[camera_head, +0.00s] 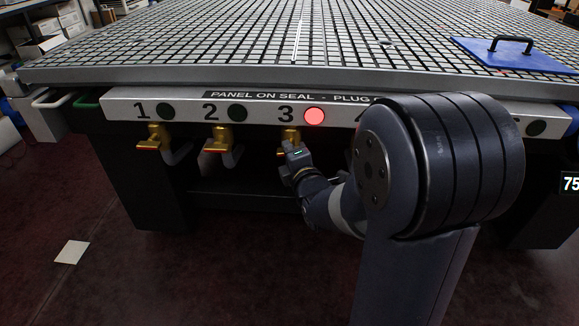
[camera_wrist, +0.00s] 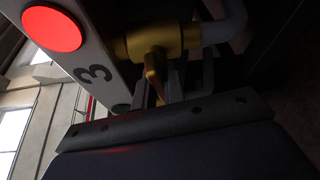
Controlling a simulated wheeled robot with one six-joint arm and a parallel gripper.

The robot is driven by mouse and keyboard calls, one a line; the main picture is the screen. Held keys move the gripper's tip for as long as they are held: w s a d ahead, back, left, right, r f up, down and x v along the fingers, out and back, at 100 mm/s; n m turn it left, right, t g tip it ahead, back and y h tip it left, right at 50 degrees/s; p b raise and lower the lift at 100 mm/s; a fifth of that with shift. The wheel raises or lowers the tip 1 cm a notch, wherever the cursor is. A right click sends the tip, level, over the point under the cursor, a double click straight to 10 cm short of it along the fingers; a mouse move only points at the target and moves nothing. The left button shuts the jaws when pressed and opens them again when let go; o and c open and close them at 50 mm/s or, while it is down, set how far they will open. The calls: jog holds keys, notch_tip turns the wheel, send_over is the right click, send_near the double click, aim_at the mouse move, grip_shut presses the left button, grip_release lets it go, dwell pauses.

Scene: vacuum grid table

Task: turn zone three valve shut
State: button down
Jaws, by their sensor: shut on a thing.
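The zone three valve is a brass valve (camera_head: 287,137) under the number 3 on the table's front strip. The red lamp (camera_head: 314,117) beside the 3 is lit. My gripper (camera_head: 297,152) is at this valve, and my arm comes in from the right. In the wrist view the brass valve body (camera_wrist: 172,40) joins a grey pipe, and its yellow handle (camera_wrist: 154,75) sits between the fingers of my gripper (camera_wrist: 158,88). The gripper is shut on the handle. The red lamp also shows in the wrist view (camera_wrist: 52,29). The handle's lower end is partly hidden.
Brass valves one (camera_head: 154,140) and two (camera_head: 219,140) hang to the left under dark lamps. A blue panel with a black handle (camera_head: 512,54) lies on the grid table (camera_head: 200,45). Open floor lies at front left.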

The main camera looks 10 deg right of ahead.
jog(key=shift+f+m+t+b, duration=0.15)
jog(key=shift+m+t+b, duration=0.25)
jog(key=shift+m+b, duration=0.7)
jog(key=shift+b, duration=0.3)
jog(key=c, duration=1.5)
grip_release()
jog(key=s, duration=0.3)
jog(key=s+p, duration=0.1)
jog(key=s, duration=0.3)
jog(key=s+d+p, duration=0.1)
jog(key=s, duration=0.2)
jog(key=shift+s, duration=0.4)
jog(key=shift+w+a, duration=0.1)
